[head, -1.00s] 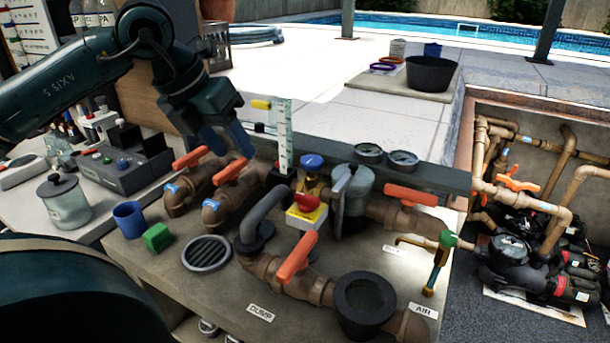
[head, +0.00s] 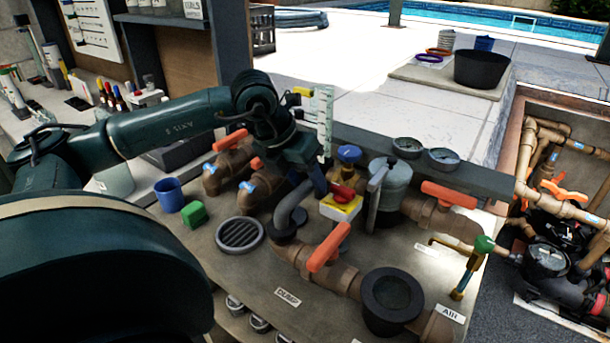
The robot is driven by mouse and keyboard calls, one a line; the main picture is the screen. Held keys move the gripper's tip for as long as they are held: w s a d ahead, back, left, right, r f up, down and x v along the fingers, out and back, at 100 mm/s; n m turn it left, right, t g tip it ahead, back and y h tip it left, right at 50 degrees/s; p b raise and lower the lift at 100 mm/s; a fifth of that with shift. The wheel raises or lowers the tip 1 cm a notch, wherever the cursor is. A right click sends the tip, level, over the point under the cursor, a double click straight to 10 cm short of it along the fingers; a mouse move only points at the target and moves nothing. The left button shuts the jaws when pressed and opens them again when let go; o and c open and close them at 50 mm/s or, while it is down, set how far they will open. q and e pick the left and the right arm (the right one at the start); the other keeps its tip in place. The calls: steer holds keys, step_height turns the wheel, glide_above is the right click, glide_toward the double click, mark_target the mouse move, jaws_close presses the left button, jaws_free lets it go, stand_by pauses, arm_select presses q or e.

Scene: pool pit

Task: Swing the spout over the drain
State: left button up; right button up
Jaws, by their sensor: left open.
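The spout (head: 288,208) is a grey bent pipe rising from a dark collar on the bench, its upper part leaning right and away from the drain. The drain (head: 240,234) is a round slotted grate in the bench, left of the spout's foot. My left gripper (head: 317,184) is open at the upper end of the spout, left of the red-and-yellow switch. Its fingers are small and partly hidden, so I cannot tell whether they touch the spout. My right gripper is not in view.
The red knob on a yellow box (head: 341,206) stands close right of the gripper. Orange-handled valves (head: 327,247) surround the spout. A blue cup (head: 169,194) and green block (head: 194,214) sit left of the drain. The white scale (head: 324,118) stands behind.

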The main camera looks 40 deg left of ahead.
arm_select(q)
steer(key=shift+w+f, duration=0.1)
steer(key=shift+f, duration=0.05)
steer(key=shift+c, duration=0.2)
jaws_close()
stand_by(0.4)
